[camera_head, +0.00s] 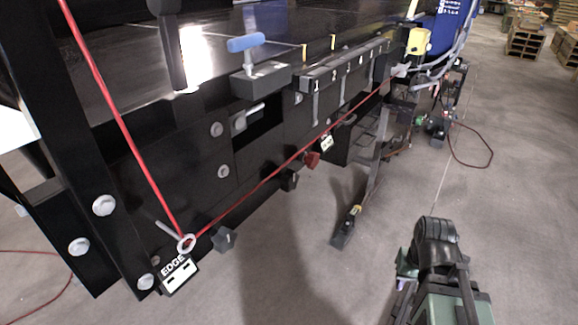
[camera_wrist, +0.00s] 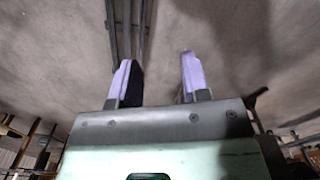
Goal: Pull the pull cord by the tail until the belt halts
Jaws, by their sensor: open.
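The red pull cord (camera_head: 265,184) runs along the side of the black conveyor. It passes a metal ring (camera_head: 186,243) at the lower left corner, above a tag reading "EDGE" (camera_head: 178,276), and a second length rises steeply to the upper left. A small red piece (camera_head: 312,160) hangs by the cord near mid-span, beside a white tag; I cannot tell whether it is the tail. My gripper (camera_wrist: 157,75) shows in the wrist view with two purple fingers apart and nothing between them. In the head view my arm is at the lower right, clear of the cord.
A blue-handled lever (camera_head: 246,43) and a numbered rail (camera_head: 345,65) sit along the conveyor edge. A yellow box (camera_head: 419,41) is at the far end. A slanted support leg (camera_head: 362,195) stands between conveyor and arm. Floor at right is open, with a loose red cable (camera_head: 488,152).

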